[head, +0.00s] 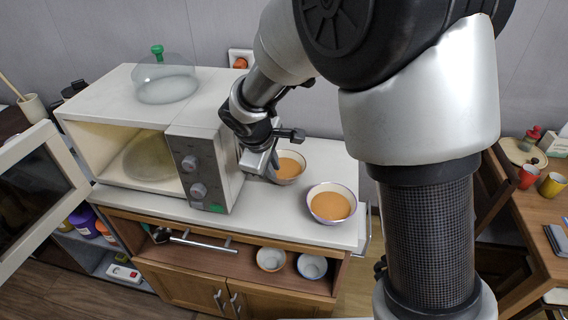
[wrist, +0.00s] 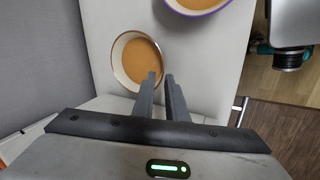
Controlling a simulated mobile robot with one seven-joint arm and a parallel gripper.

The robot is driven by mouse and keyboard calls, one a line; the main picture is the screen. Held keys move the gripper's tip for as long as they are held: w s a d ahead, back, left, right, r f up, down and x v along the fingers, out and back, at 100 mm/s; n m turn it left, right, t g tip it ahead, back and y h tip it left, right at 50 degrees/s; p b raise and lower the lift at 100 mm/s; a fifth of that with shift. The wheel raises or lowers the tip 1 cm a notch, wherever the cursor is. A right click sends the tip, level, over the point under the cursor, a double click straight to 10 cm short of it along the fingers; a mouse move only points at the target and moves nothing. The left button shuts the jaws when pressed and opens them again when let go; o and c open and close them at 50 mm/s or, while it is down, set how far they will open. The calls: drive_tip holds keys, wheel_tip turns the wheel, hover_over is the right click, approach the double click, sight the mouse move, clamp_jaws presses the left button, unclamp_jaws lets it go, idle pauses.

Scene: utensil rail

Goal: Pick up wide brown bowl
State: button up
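Two bowls with orange-brown contents are on the white counter. The one with a brown rim (head: 289,168) stands close to the microwave; it also shows in the wrist view (wrist: 138,60). My gripper (head: 273,164) is at this bowl's rim. In the wrist view its fingers (wrist: 161,76) are close together, one over the inside of the bowl and one outside, with the rim between them. The fingers hide part of the rim. The bowl looks level, and I see no clear gap under it. The other bowl, with a purple rim (head: 331,204), stands nearer the counter's front edge.
The open-doored microwave (head: 205,170) is just left of my gripper, with a glass lid (head: 166,84) on top. Two smaller bowls (head: 271,258) (head: 312,266) sit on the shelf below. The counter (head: 335,155) is bare behind the bowls.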

drive_tip(key=x, duration=0.7)
drive_tip(key=shift+w+a+f+b, duration=0.2)
drive_tip(key=shift+w+a+b, duration=0.05)
drive_tip(key=shift+b, duration=0.15)
clamp_jaws()
drive_tip(key=shift+r, duration=0.15)
